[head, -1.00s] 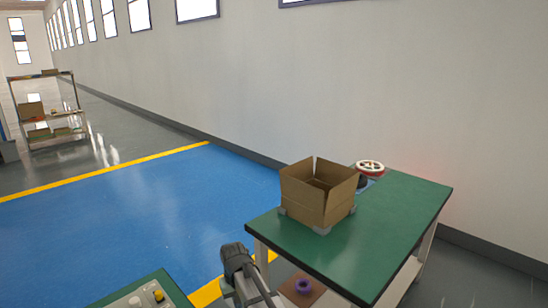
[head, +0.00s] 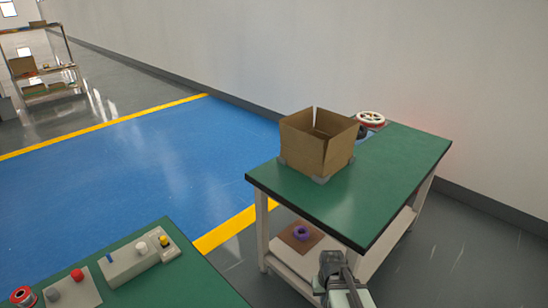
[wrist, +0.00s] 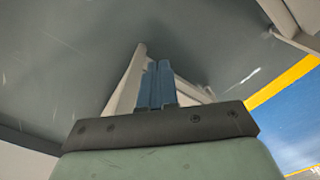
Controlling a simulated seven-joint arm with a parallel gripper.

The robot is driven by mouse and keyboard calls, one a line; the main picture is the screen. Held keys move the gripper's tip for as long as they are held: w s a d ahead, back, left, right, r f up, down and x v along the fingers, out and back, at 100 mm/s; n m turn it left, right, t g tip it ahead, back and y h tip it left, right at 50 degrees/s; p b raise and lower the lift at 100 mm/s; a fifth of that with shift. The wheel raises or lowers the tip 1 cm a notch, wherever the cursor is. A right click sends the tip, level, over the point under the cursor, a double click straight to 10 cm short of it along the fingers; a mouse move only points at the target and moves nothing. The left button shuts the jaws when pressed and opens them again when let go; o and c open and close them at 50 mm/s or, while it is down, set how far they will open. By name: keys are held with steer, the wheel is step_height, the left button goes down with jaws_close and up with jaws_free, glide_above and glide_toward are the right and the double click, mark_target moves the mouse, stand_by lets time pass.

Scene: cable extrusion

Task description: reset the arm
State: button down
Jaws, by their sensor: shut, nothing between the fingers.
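My gripper (wrist: 157,66) shows in the wrist view, its two blue fingers together with nothing between them. It hangs over grey floor (wrist: 70,60), apart from any object. In the head view only a dark and pale part of my arm shows at the bottom, in front of the green table (head: 400,170). I cannot make out the fingers there.
An open cardboard box (head: 318,145) and a red-and-white spool (head: 371,119) stand on the green table. A nearer green table (head: 190,285) with control boxes (head: 136,258) is at bottom left. Blue floor (head: 130,160) is clear.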

steer(key=s+f+g, duration=0.3)
steer(key=s+f, duration=0.6)
steer(key=s, duration=0.5)
steer(key=s+f+g, duration=0.3)
steer(key=s+f, duration=0.7)
steer(key=s, duration=0.5)
steer(key=shift+f+g, duration=0.2)
steer(key=shift+g, duration=0.1)
